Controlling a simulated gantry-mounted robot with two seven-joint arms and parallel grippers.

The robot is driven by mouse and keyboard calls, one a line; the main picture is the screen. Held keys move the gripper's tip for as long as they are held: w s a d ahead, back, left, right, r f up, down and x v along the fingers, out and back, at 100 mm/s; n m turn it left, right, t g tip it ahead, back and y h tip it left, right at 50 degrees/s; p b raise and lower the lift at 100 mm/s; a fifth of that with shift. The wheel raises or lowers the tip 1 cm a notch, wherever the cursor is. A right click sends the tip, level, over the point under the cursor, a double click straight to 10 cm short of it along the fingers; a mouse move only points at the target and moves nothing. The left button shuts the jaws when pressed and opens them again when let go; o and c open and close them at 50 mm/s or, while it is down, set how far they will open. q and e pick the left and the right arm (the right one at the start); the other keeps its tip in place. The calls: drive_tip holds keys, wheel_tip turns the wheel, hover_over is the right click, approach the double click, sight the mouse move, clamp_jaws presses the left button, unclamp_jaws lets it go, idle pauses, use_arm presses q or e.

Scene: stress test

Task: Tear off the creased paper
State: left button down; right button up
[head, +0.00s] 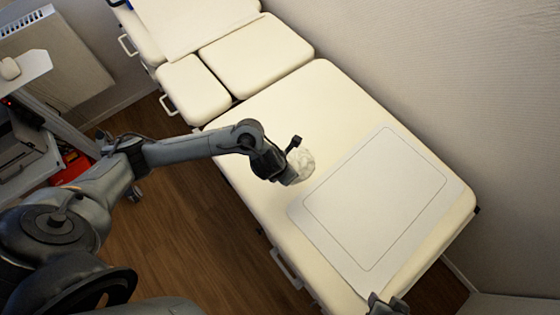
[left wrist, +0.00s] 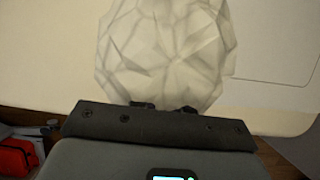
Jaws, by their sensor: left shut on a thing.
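A crumpled ball of whitish creased paper (head: 303,162) is at the tip of my left gripper (head: 291,178), over the cream exam bed. My left gripper is shut on it. In the left wrist view the creased paper (left wrist: 165,50) fills the upper middle, just beyond the gripper body, and the fingertips are mostly hidden. A flat pale sheet with a thin rectangular outline (head: 375,205) lies on the bed's lower section, to the right of the ball. A small dark part of my right arm shows at the bottom edge, but its fingers cannot be made out.
The cream padded bed (head: 290,100) runs from upper left to lower right, with side handles (head: 286,268). A grey cart (head: 40,125) with a printer and a red item (head: 72,168) stands at the left. The wooden floor (head: 180,225) beside the bed is clear.

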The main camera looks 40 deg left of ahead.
use_arm(q)
drive_tip(key=shift+d+r+p, duration=0.3)
drive_tip(key=shift+r+p, duration=0.25)
drive_tip(key=shift+r, duration=0.3)
wheel_tip(320, 180, up, 5)
drive_tip(key=p, duration=0.4)
drive_tip(key=shift+f, duration=0.2)
